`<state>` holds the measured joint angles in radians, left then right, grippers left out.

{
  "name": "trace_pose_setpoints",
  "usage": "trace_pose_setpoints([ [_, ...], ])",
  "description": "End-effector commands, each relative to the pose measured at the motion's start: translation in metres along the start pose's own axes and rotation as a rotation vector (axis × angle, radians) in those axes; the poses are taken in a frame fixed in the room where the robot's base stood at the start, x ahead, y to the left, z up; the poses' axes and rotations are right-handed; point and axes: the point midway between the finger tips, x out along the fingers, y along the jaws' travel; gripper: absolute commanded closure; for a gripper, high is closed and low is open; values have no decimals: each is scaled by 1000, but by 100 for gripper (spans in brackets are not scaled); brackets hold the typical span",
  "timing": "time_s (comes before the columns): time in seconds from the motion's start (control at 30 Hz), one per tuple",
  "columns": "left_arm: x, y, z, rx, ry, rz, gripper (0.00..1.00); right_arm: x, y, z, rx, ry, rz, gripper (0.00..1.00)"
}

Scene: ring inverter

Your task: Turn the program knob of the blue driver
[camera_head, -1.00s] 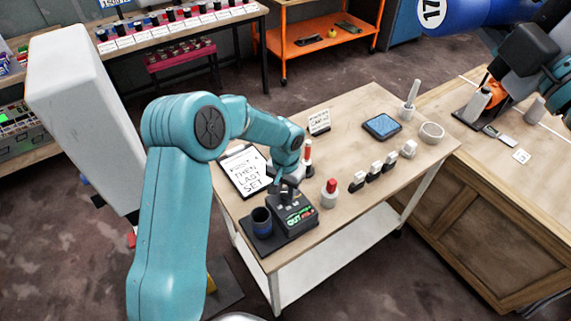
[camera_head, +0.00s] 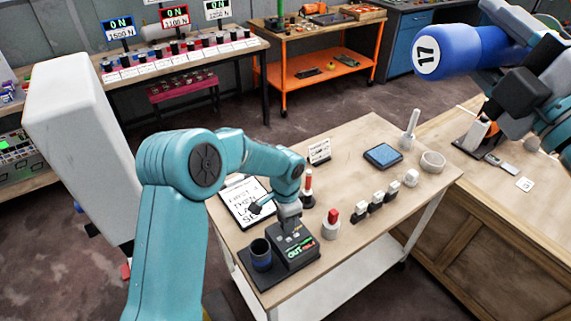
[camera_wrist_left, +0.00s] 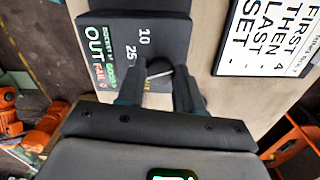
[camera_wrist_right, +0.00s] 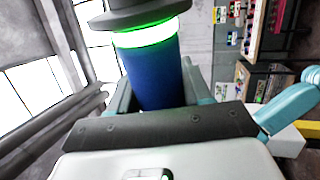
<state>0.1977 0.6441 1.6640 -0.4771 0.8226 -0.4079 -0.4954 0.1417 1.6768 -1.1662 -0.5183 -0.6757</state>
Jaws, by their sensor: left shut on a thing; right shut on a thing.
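The blue driver (camera_head: 470,52), a thick blue cylinder with a white "17" disc on its end, is at the upper right in the head view. My right gripper (camera_wrist_right: 155,85) is shut on its blue body, below a glowing green-white ring and a dark top. My left gripper (camera_head: 290,217) is at the black box (camera_head: 297,250) with the lit "OUT" display. In the left wrist view its fingers are shut on a small dark knob (camera_wrist_left: 158,68) with a pale line, beside the printed marks "10" and "25". The fingers partly hide the knob and panel.
A dark blue cup (camera_head: 260,254) stands left of the box. A "FIRST THEN LAST SET" board (camera_head: 244,203) lies behind. A red-topped white piece (camera_head: 331,224), several white-topped blocks (camera_head: 376,200) and a blue-screened tablet (camera_head: 383,155) are to the right. A wooden bench (camera_head: 500,200) adjoins.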

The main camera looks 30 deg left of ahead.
Motion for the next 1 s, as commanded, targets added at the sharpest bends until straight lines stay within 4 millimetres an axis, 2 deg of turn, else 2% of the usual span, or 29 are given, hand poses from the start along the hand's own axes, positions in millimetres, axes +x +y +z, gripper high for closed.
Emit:
trace_pose_setpoints([
  [0.53, -2, -1, -3, 30, 9, -5, 95, 0, 2, 0, -2, 1, 5, 90],
  [0.57, -2, -1, -3, 30, 9, -6, 61, 0, 2, 0, -2, 1, 5, 90],
  [0.6, -2, -1, -3, 30, 9, -6, 48, 0, 2, 0, -2, 1, 5, 90],
  [0.63, -2, -1, -2, 30, 8, -5, 39, 0, 2, 0, -2, 1, 5, 90],
  [1.0, -5, -1, -1, 29, 3, -3, 39, -1, 1, 0, -2, 1, 5, 90],
])
